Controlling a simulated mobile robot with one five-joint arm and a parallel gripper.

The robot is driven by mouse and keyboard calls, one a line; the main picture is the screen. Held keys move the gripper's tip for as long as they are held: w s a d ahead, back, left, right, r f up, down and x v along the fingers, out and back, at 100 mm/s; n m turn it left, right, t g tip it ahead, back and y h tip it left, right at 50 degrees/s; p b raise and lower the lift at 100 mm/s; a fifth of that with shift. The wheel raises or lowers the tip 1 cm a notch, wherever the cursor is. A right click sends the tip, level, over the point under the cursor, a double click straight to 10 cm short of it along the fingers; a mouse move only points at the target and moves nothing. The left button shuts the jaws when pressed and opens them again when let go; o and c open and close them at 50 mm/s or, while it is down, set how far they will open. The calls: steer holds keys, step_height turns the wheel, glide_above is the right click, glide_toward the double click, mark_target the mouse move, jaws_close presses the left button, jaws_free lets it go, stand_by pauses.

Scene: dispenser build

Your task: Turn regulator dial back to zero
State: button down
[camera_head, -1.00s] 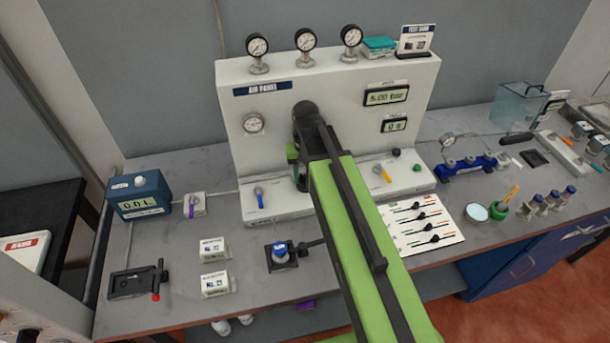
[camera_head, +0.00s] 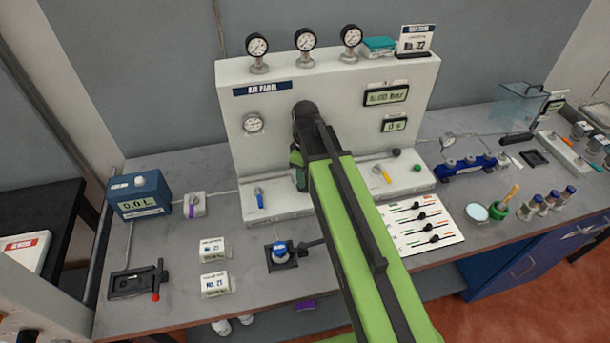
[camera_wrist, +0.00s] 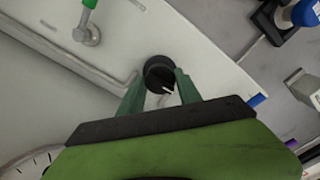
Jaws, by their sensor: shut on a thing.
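The regulator dial (camera_wrist: 159,73) is a round black knob with a white pointer line, seen in the wrist view on the white panel base. My gripper (camera_wrist: 161,82) has its two green fingers on either side of the dial and is shut on it. The pointer line faces toward the lower right of the wrist view. In the head view my arm hides the dial, and my gripper (camera_head: 299,175) shows only in part in front of the air panel (camera_head: 275,130). The panel's display (camera_head: 386,96) reads about 5.00 bar.
A blue-handled valve (camera_head: 259,197) stands left of my gripper and a yellow-handled valve (camera_head: 384,174) right of it. A blue-capped item (camera_head: 280,251) on a black base sits in front. A slider board (camera_head: 421,224) lies to the right of my arm.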

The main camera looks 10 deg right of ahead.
steer(key=n, duration=0.4)
steer(key=shift+n, duration=2.1)
steer(key=c, duration=0.8)
jaws_free()
steer(key=shift+r, duration=0.1)
step_height(320, 180, up, 17)
steer(key=p, duration=1.7)
steer(key=shift+r, duration=0.1)
